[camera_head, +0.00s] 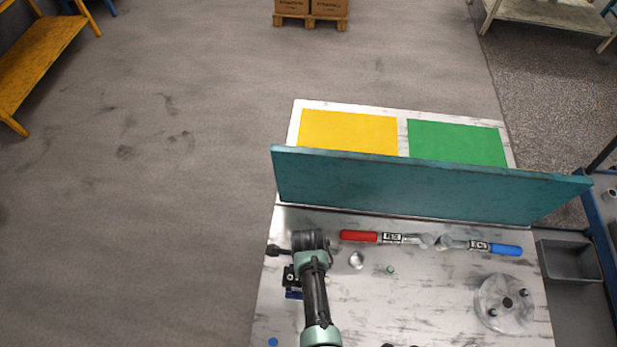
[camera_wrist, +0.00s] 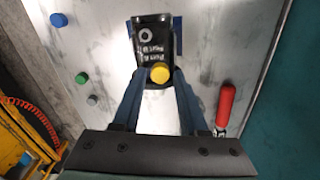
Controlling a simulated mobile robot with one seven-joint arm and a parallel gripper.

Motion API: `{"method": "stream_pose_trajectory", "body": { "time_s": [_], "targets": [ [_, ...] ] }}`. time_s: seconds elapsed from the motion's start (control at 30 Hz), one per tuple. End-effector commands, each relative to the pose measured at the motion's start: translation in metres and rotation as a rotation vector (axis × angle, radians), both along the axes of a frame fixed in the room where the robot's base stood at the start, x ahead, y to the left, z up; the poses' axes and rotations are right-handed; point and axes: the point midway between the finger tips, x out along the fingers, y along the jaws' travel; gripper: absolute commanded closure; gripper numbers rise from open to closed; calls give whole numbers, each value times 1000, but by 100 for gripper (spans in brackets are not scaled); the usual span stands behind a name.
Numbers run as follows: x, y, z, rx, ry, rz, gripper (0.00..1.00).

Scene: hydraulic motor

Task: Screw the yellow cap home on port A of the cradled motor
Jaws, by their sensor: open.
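The black motor (camera_wrist: 152,32) lies on the metal bench, with a bare ringed port (camera_wrist: 146,36) and white lettering on its upper face. Blue cradle parts (camera_wrist: 178,35) show beside it. The yellow cap (camera_wrist: 160,73) is at the motor's near end, seen from above. I cannot tell how far it is seated or whether it touches the threads. My gripper (camera_wrist: 158,82) is open, with one finger on each side of the cap; contact is not clear. In the head view the motor (camera_head: 290,277) is partly hidden by my arm, and the cap is not visible.
Blue (camera_wrist: 58,19) and green (camera_wrist: 81,78) caps lie to the left in the wrist view. A red-handled tool (camera_head: 359,237) and a blue-handled tool (camera_head: 505,250) lie before a teal panel (camera_head: 420,187). A round flange (camera_head: 490,290) stands at right.

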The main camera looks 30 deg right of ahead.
Motion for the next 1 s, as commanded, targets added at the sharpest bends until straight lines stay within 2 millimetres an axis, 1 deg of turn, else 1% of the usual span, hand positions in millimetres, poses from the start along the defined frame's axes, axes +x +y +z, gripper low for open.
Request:
{"method": "stream_pose_trajectory", "body": {
  "time_s": [0.13,0.2,0.27,0.7,0.8,0.9,1.0],
  "targets": [
    [0,0,0,-1,-1,10,57],
    [0,0,0,-1,-1,53,57],
    [0,0,0,-1,-1,120,57],
    [0,-1,0,0,-1,712,57],
    [1,0,0,-1,-1,823,57],
    [1,0,0,0,-1,888,57],
    [0,0,0,0,-1,906,57]
  ]
}}
